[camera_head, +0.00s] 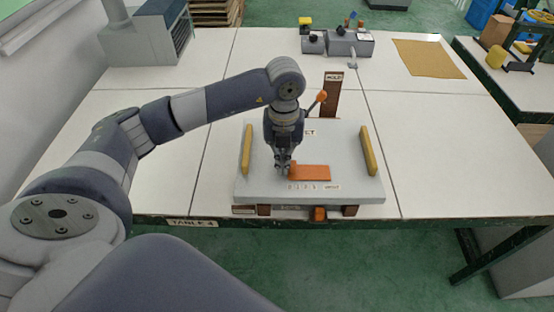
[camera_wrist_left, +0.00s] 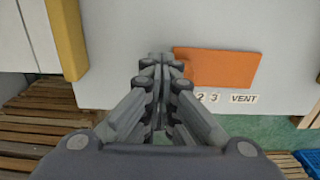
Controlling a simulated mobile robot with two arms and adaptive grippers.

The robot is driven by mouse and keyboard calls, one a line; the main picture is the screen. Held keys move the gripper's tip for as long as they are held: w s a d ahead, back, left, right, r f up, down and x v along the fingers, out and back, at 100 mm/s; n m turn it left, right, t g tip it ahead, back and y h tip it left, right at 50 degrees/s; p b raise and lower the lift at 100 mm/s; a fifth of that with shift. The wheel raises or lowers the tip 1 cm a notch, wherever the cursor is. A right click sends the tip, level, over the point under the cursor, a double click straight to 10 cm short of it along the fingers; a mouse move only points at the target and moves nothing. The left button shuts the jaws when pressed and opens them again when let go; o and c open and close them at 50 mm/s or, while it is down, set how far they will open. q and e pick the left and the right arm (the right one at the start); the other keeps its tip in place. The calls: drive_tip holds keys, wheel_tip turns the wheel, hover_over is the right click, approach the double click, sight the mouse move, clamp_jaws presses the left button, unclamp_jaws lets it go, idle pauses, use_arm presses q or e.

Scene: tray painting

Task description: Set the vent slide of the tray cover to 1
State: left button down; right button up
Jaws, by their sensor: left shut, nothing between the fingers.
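The tray cover (camera_head: 255,187) is a pale grey slab with a yellow bar (camera_head: 246,149) on the left and another (camera_head: 368,150) on the right. The orange vent slide (camera_head: 313,173) lies on its front half, and also shows in the left wrist view (camera_wrist_left: 225,68). A printed scale with VENT (camera_wrist_left: 243,99) runs below it; 2 and 3 are readable, the lower numbers are hidden by my fingers. My left gripper (camera_head: 284,171) is shut and empty, low at the slide's left end; I cannot tell whether it touches. My right gripper is not in view.
A lever with an orange knob (camera_head: 322,97) and a dark brown plate (camera_head: 333,93) stand behind the cover. An orange block (camera_head: 319,213) is at its front edge. Grey boxes (camera_head: 349,44) and a tan mat (camera_head: 429,58) lie at the back. The white table (camera_head: 430,165) is clear at right.

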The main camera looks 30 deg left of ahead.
use_arm(q)
drive_tip(key=shift+w+d, duration=0.3)
drive_tip(key=shift+d, duration=0.1)
drive_tip(key=shift+s+a, duration=0.45)
drive_tip(key=shift+a, duration=0.2)
wheel_tip(320, 180, up, 9)
drive_tip(key=p, duration=0.6)
drive_tip(key=shift+f, duration=0.1)
